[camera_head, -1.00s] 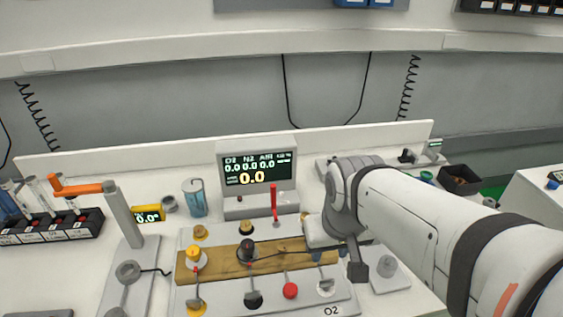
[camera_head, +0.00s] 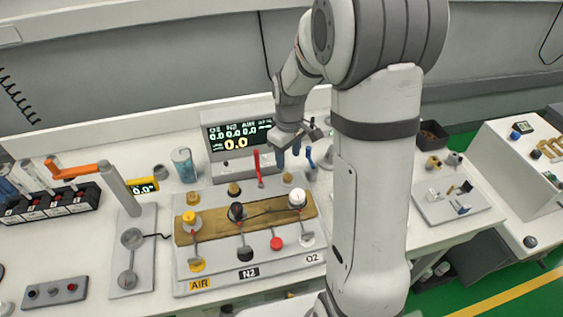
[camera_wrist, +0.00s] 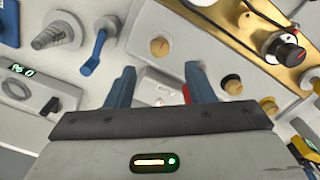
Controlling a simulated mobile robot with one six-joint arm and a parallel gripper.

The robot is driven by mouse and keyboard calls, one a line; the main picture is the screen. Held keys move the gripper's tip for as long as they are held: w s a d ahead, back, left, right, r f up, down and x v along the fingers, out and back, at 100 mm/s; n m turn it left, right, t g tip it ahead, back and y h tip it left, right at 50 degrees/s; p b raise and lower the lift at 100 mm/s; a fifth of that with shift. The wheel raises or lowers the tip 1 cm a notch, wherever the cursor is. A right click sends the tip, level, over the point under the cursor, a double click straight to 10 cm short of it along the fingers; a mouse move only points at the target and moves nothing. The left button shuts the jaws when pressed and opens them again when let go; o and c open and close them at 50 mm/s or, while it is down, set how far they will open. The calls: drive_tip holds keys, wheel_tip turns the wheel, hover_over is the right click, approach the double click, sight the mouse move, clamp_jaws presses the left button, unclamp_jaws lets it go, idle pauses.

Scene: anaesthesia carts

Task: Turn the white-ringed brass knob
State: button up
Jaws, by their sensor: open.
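The brass knob with a pale ring (camera_head: 288,178) stands at the back right of the grey panel, behind the white knob. In the wrist view this brass knob (camera_wrist: 159,47) lies just beyond the gap between my fingers. My gripper (camera_head: 288,156) is open, with its blue fingers pointing down above and slightly behind the knob. The wrist view shows both fingers of my gripper (camera_wrist: 161,82) apart with nothing between them. Two other brass knobs, a dark-ringed one (camera_wrist: 232,85) and a yellow-ringed one (camera_wrist: 268,105), are in the same row.
A red lever (camera_head: 258,168) stands left of my gripper and a blue lever (camera_head: 309,157) right of it. The display (camera_head: 238,135) is behind. White (camera_head: 298,198), black (camera_head: 236,211) and yellow (camera_head: 190,217) knobs sit on the wooden strip in front.

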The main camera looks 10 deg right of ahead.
sight(288, 176)
wheel_tip(288, 176, down, 8)
drive_tip(key=shift+r+p, duration=0.1)
drive_tip(key=shift+p, duration=0.35)
drive_tip(key=c, duration=0.9)
drive_tip(key=shift+o, duration=0.5)
drive_tip(key=shift+w+a, duration=0.1)
drive_tip(key=shift+a, duration=0.4)
drive_tip(key=shift+d, duration=0.3)
drive_tip(key=shift+c, duration=1)
drive_tip(key=shift+d, duration=0.2)
